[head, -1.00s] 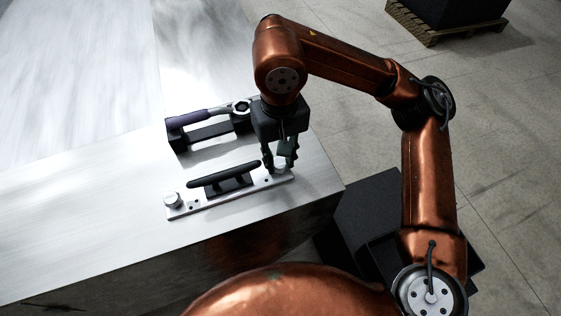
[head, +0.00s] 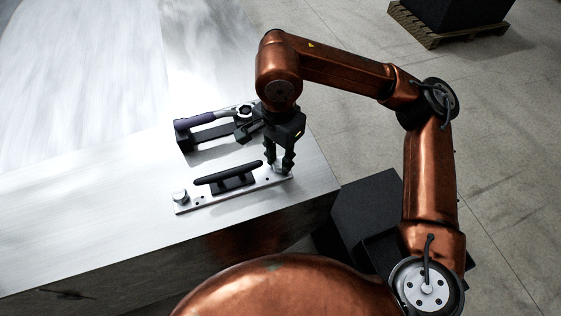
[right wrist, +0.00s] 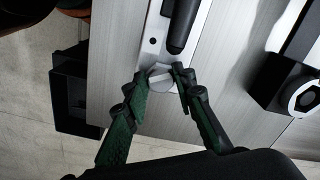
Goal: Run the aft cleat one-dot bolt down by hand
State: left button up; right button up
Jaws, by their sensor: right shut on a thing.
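The cleat plate (head: 215,200) lies on the metal deck near its edge, with a black cleat (head: 230,175) along its middle. My right gripper (head: 282,167) points down at the plate's right end, its fingers shut on a bolt head. This bolt (right wrist: 160,76) shows in the right wrist view between the two fingertips; they partly cover it. A single dark spot shows on the plate nearby; I cannot tell whether it is the dot mark. Another bolt (head: 180,196) with a round pale head stands at the plate's left end. My left gripper is out of view.
Behind the plate, a wrench with a purple handle (head: 196,119) rests on a black holder (head: 183,138), close to my right gripper. The deck is clear to the left. Beyond its right edge, a dark box (head: 370,205) stands on the floor.

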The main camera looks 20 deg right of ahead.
jog(key=shift+r, duration=0.1)
jog(key=m+p, duration=0.1)
jog(key=m, duration=0.3)
jog(key=shift+r+p, duration=0.1)
jog(key=shift+p, duration=0.2)
jog(key=m+p, duration=0.2)
jog(key=m, duration=0.4)
jog(key=shift+m, duration=0.4)
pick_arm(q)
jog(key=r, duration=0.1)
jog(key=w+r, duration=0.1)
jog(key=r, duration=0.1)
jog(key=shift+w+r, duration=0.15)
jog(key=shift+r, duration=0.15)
pick_arm(e)
jog(key=shift+f+m, duration=0.2)
jog(key=shift+m, duration=0.4)
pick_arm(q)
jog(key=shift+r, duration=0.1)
